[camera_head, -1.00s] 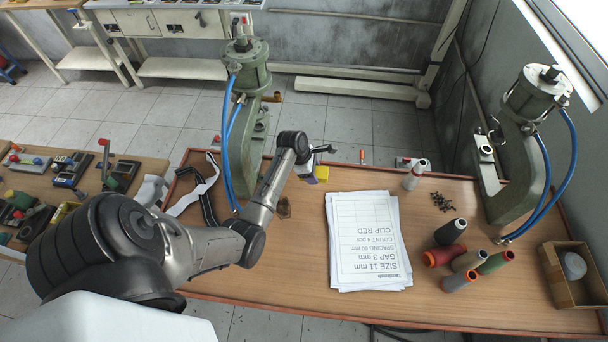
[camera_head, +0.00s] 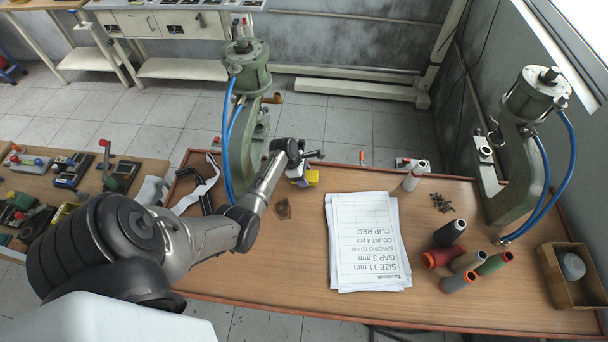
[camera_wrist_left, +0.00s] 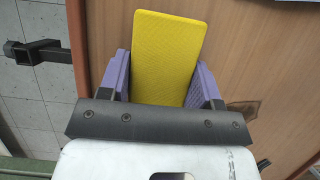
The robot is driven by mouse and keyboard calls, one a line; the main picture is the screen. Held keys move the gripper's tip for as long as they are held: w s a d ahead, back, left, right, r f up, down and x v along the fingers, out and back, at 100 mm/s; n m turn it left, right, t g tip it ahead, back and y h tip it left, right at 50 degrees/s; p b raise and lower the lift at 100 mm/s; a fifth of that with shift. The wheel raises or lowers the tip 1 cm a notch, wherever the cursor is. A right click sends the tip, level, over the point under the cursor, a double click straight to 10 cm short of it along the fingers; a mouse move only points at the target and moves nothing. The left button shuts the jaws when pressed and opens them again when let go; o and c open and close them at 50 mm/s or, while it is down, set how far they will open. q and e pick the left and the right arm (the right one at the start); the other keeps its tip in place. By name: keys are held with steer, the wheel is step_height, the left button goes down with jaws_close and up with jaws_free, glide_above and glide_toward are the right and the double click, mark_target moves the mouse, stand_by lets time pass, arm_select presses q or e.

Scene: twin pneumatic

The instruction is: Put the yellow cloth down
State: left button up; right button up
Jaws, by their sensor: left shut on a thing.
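The yellow cloth (camera_wrist_left: 168,55) looks like a flat yellow rectangle in the left wrist view, between the two purple fingers of my left gripper (camera_wrist_left: 165,85). The fingers are shut on it. In the head view a small part of the yellow cloth (camera_head: 312,177) shows beside my left gripper (camera_head: 303,173), over the back of the wooden table (camera_head: 300,260), near the left green press. I cannot tell whether the cloth touches the table. My right gripper is not in view.
The left green press (camera_head: 243,120) with blue hoses stands close to my left arm. A paper stack (camera_head: 368,240) lies mid-table. Thread spools (camera_head: 450,232), a cardboard box (camera_head: 568,280) and the right press (camera_head: 530,150) are at the right. The table's front middle is clear.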

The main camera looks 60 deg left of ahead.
arm_select(q)
steer(key=shift+f, duration=0.35)
